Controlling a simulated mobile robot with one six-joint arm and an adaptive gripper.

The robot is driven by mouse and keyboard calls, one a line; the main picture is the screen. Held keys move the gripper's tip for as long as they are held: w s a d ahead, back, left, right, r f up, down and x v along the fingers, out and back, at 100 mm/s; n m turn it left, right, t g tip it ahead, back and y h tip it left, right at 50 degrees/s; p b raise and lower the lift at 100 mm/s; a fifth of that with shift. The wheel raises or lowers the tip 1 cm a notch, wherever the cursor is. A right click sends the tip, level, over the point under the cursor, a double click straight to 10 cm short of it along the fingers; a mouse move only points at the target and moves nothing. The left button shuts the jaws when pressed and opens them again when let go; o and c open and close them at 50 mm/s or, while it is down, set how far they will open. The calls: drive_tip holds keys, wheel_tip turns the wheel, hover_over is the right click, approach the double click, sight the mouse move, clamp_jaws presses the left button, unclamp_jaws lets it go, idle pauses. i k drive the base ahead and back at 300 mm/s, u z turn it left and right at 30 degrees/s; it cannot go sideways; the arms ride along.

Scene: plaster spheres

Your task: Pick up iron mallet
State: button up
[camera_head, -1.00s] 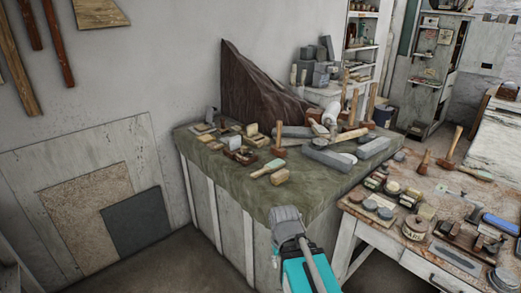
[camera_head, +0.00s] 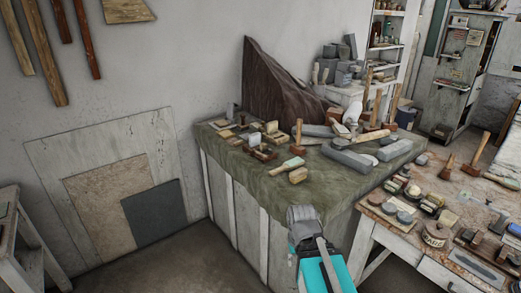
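Several mallets with wooden handles are in view, but I cannot tell which is the iron mallet. One mallet with a brown head (camera_head: 297,149) stands handle-up on the green-topped bench (camera_head: 262,186). More upright handles (camera_head: 377,107) show at the bench's far right. Two more mallets, a smaller one (camera_head: 446,168) and a larger one (camera_head: 474,160), stand on the right-hand table. My gripper (camera_head: 301,213) is grey on a teal arm, near the bench's front corner and apart from every mallet. Its fingers are too small to tell open from shut.
The bench holds grey stone blocks (camera_head: 346,157), small wooden blocks and a dark brown slab (camera_head: 280,90). The right-hand table (camera_head: 395,232) is crowded with small tools and tins. A stool (camera_head: 20,240) stands at the left. The floor (camera_head: 190,265) before the bench is clear.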

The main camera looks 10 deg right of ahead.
sight(295, 148)
drive_tip(key=k, duration=0.65)
drive_tip(key=u, duration=0.35)
drive_tip(key=i, duration=1.45)
drive_tip(key=z, duration=0.6)
drive_tip(key=i, duration=0.45)
drive_tip(key=z, duration=0.25)
